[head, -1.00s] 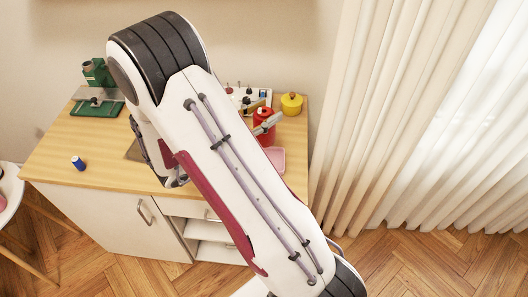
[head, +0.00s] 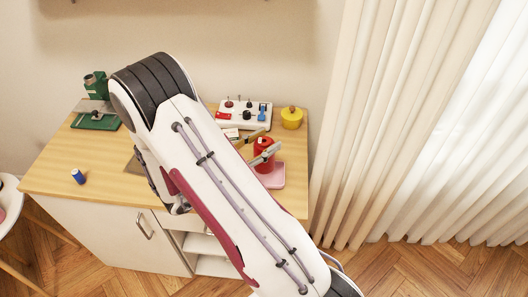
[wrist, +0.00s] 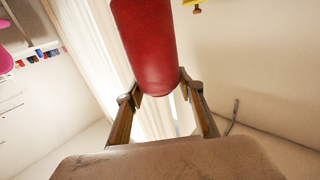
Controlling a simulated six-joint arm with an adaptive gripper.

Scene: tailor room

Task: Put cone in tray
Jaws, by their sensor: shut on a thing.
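The red cone (head: 264,146) shows in the head view at the right part of the table, beside my arm. In the wrist view the cone (wrist: 145,45) is a smooth red body between my two fingers. My gripper (wrist: 158,92) is shut on it. In the head view the fingers of my gripper (head: 258,148) show on both sides of the cone, and my arm hides the rest. The pink tray (head: 278,181) is partly hidden behind the cone and my arm. The cone's lower end overlaps the tray in this view; I cannot tell whether they touch.
A white panel (head: 258,124) with several small items and a yellow pot (head: 291,119) stand behind the cone. A green machine (head: 95,105) and a blue spool (head: 78,176) are at the left. Curtains (head: 370,120) hang at the right.

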